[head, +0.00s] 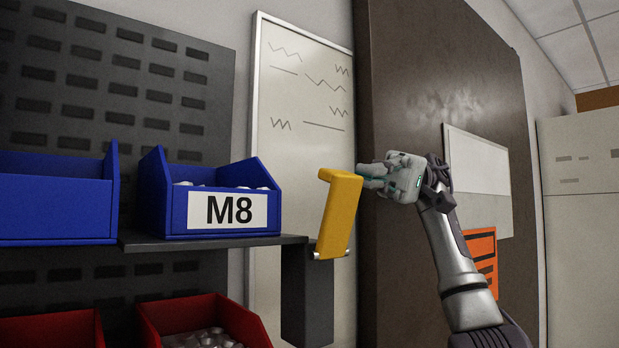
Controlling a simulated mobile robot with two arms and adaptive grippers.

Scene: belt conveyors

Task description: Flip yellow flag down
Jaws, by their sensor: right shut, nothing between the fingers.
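The yellow flag (337,217) is in the middle of the head view, at the right end of the dark shelf (210,241). It stands up from a small hinge at its lower end, with its top bent to the left. My right gripper (366,176) is just to the right of the flag's upper part, its fingers shut with nothing between them and pointing left toward the flag. I cannot tell whether the fingertips touch the flag. My left gripper is out of view.
A blue bin labelled M8 (228,211) sits on the shelf left of the flag, with another blue bin (55,197) further left. Red bins (196,316) are below. A dark grey bracket (307,295) hangs under the flag. A whiteboard (300,90) and brown panel (440,70) stand behind.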

